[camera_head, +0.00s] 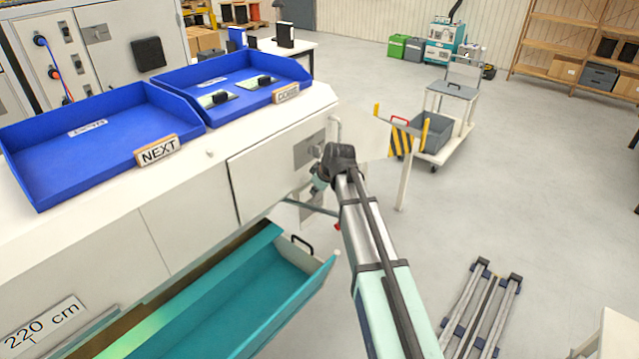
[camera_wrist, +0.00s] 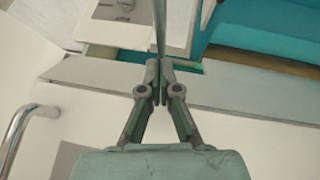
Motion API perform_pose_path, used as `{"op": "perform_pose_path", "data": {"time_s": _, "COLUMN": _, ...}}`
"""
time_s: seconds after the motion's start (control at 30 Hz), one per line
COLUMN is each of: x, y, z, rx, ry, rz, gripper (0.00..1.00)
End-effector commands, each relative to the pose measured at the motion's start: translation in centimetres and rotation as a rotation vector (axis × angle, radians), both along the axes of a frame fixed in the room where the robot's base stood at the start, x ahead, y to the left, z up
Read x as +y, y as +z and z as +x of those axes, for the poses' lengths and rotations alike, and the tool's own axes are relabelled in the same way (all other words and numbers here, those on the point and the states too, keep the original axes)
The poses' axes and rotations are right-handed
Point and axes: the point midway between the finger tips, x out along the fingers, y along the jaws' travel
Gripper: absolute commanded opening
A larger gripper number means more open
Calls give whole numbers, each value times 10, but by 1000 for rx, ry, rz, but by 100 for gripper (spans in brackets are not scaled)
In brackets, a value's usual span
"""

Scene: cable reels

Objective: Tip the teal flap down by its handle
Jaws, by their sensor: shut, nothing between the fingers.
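The teal flap (camera_head: 235,295) shows in the head view as a long trough-like panel below the white bench front, with its inner face visible. A black handle (camera_head: 302,243) stands at its right end. My gripper (camera_head: 318,184) is above and to the right of the handle, apart from it in the picture, close to the bench's right end. In the wrist view my gripper (camera_wrist: 159,88) is shut and empty. A teal surface (camera_wrist: 265,30) lies beyond it at the upper right. I cannot make out the handle in the wrist view.
Two blue trays (camera_head: 75,150) (camera_head: 235,75) stand on the white bench (camera_head: 190,205). A striped yellow-black post (camera_head: 400,140) and a trolley (camera_head: 440,125) are to the right. Folded rails (camera_head: 480,310) lie on the floor. A metal bar (camera_wrist: 18,135) shows at the wrist view's left.

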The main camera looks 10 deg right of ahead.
Motion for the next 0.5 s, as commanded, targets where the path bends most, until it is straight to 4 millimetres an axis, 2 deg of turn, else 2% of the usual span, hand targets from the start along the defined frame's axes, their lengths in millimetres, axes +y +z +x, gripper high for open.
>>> {"op": "perform_pose_path", "data": {"time_s": 0.17, "x": 8, "y": -28, "z": 16, "rx": 4, "ry": 1, "rz": 0, "gripper": 0}}
{"op": "perform_pose_path", "data": {"time_s": 0.3, "x": 1, "y": -45, "z": 12, "rx": 2, "ry": 0, "rz": -1, "gripper": 0}}
{"op": "perform_pose_path", "data": {"time_s": 0.5, "x": -4, "y": -61, "z": 12, "rx": 2, "ry": -1, "rz": 0, "gripper": 0}}
